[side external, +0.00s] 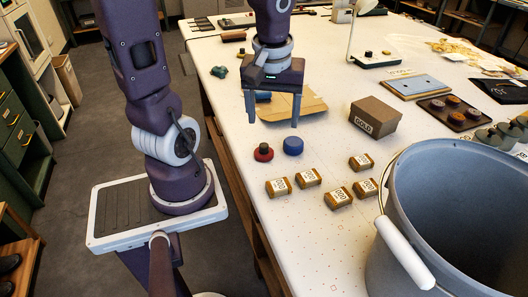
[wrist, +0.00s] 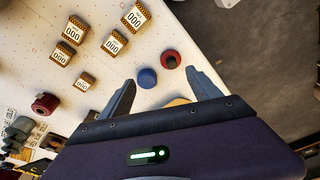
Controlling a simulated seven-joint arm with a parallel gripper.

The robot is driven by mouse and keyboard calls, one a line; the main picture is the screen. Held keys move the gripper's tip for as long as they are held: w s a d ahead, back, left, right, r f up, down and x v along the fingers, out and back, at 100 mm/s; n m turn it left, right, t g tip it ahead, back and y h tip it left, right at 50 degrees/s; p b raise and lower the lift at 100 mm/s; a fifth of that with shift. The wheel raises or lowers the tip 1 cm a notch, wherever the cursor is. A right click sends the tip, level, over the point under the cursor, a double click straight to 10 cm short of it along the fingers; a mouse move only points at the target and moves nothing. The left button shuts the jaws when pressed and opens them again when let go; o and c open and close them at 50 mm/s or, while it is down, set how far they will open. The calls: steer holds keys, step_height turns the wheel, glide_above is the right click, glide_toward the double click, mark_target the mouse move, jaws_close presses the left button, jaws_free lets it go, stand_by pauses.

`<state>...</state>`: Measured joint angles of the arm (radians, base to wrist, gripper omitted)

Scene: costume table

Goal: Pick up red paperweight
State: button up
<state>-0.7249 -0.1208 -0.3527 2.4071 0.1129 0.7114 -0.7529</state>
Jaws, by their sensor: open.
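The red paperweight (side external: 263,153) is a low red disc with a dark knob. It stands upright near the table's left edge, just left of a blue disc (side external: 293,146). My gripper (side external: 273,124) is open and empty, above the table and behind these two discs in the side view. In the wrist view the red paperweight (wrist: 170,60) and the blue disc (wrist: 147,78) both appear beyond and between my open fingertips (wrist: 162,82). Neither finger touches them.
Several small labelled boxes (side external: 308,177) stand in front of the discs. A brown box (side external: 374,117) is to the right. A large grey bucket (side external: 405,190) fills the front right. A flat tan sheet (side external: 305,100) lies beneath my gripper. The white table (side external: 330,155) is bare around the discs.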

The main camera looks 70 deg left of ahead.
mark_target(264, 145)
steer(key=a+f+n, duration=0.1)
steer(key=f+n, duration=0.1)
steer(key=a+f+n+h, duration=0.1)
steer(key=a+f+n, duration=0.1)
steer(key=a+f+n+g, duration=0.1)
steer(key=f+n, duration=0.1)
steer(key=shift+w+a+f+h, duration=0.15)
steer(key=shift+a+f+h, duration=0.2)
steer(key=shift+h, duration=0.05)
steer(key=f, duration=0.5)
steer(key=shift+s+d+f, duration=0.1)
steer(key=shift+s+f, duration=0.2)
steer(key=shift+s, duration=0.05)
jaws_close()
